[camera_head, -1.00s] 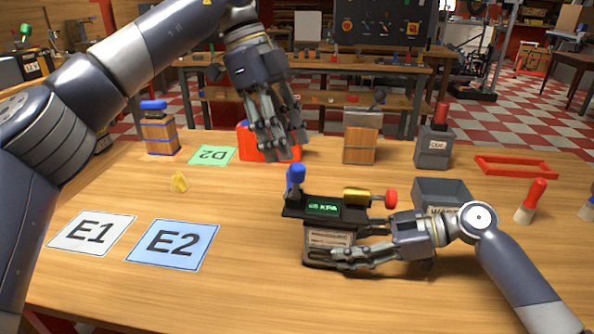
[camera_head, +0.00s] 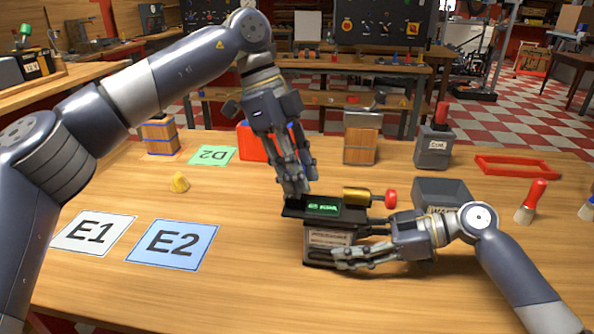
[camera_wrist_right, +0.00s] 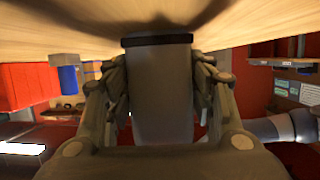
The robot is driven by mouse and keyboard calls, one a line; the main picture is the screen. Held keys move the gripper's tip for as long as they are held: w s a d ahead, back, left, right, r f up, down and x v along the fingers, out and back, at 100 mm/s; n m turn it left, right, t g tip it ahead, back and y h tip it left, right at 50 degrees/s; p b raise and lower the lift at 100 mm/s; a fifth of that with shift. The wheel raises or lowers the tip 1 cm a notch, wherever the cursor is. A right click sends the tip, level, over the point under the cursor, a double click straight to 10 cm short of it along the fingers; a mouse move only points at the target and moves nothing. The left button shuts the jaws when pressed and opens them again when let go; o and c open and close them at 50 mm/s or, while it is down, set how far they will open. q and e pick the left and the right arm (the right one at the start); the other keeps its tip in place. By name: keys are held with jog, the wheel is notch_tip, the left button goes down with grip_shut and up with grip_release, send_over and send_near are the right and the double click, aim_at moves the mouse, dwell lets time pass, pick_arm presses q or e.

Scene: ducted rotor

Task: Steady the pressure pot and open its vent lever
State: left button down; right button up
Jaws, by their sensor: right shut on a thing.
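The pressure pot (camera_head: 330,238) stands on the wooden table, with a dark top plate, a lit green display (camera_head: 323,207) and a gold cylinder (camera_head: 362,197) ending in a red knob (camera_head: 391,199). My right gripper (camera_head: 355,252) is shut on the pot's lower body from the right. In the right wrist view the pot's grey body (camera_wrist_right: 162,90) sits between the fingers.
A red container (camera_head: 252,142) and a wooden box (camera_head: 360,146) are behind the pot.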

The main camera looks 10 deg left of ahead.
pick_arm(q)
jog(key=shift+a, duration=0.1)
jog(key=a+h, duration=0.1)
jog(key=h, duration=0.1)
jog(key=a+h, duration=0.1)
jog(key=h, duration=0.1)
jog(key=shift+f+h, duration=0.2)
jog(key=shift+h, duration=0.1)
jog(key=shift+a+f+m+g+h, duration=0.2)
jog(key=shift+a+h, duration=0.25)
jog(key=shift+h, duration=0.55)
jog(key=shift+a+f+m+g+h, duration=0.15)
jog(key=shift+a+h, duration=0.25)
jog(key=shift+h, duration=0.6)
jog(key=c, duration=1.3)
grip_release()
jog(key=shift+c, duration=0.2)
jog(key=shift+a, duration=0.1)
jog(key=v, duration=1.2)
